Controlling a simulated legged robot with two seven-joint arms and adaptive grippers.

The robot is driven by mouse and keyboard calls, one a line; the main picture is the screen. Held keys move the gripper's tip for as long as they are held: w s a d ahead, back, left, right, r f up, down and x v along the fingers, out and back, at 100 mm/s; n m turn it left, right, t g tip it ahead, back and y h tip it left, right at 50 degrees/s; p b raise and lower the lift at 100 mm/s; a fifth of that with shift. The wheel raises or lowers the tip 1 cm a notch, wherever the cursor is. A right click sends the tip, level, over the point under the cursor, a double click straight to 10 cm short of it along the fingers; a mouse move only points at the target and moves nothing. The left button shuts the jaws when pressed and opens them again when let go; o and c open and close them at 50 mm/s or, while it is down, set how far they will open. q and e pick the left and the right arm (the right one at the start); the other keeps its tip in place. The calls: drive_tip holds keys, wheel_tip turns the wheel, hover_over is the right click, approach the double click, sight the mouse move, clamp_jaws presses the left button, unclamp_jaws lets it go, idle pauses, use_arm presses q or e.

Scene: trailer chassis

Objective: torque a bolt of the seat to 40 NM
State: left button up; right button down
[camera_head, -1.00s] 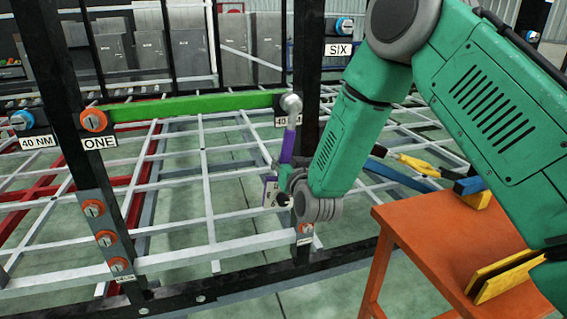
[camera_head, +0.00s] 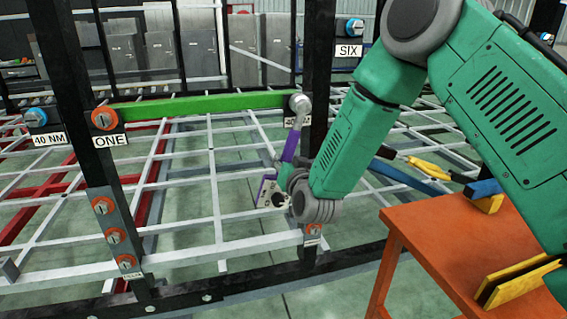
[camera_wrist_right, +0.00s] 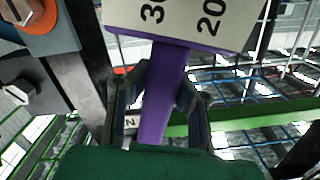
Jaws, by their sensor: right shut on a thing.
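My right gripper (camera_head: 280,187) is shut on a purple torque wrench (camera_head: 290,145). The wrench's grey round head (camera_head: 300,103) is at the right end of the green bar (camera_head: 200,104), on the black upright. It covers any bolt there and part of a white label. The handle slants down and left from the head. In the right wrist view the fingers (camera_wrist_right: 158,100) close around the purple handle (camera_wrist_right: 165,95), below a pale scale reading 30 and 20. An orange bolt (camera_head: 104,118) labelled ONE is at the bar's left end. My left gripper is out of view.
A blue bolt (camera_head: 36,117) is by the 40 NM label. Several orange bolts (camera_head: 115,236) line the left upright's lower part. Another blue bolt (camera_head: 355,27) is above SIX. An orange table (camera_head: 440,225) with yellow-handled tools stands at the right. Pale bars form the chassis grid.

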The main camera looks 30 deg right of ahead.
drive_tip(key=shift+w+a+r, duration=0.1)
drive_tip(key=shift+a+r, duration=0.05)
drive_tip(key=shift+r, duration=0.05)
drive_tip(key=shift+w+a+r+m, duration=0.1)
drive_tip(key=shift+a+r+m, duration=0.1)
drive_tip(key=shift+a+m, duration=0.25)
drive_tip(key=shift+w+a+r+m, duration=0.1)
drive_tip(key=shift+a+r+m, duration=0.05)
drive_tip(key=shift+a+m, duration=0.3)
drive_tip(key=shift+a, duration=0.1)
drive_tip(key=shift+w+a+r+m, duration=0.15)
drive_tip(key=shift+a+r+m, duration=0.2)
drive_tip(key=shift+a+m, duration=0.15)
drive_tip(key=shift+d+f+n, duration=0.2)
drive_tip(key=shift+d+n, duration=0.1)
drive_tip(key=shift+d, duration=0.05)
drive_tip(key=shift+s, duration=0.25)
drive_tip(key=shift+f+v, duration=0.2)
drive_tip(key=shift+v, duration=2.7)
drive_tip(key=shift+a, duration=0.1)
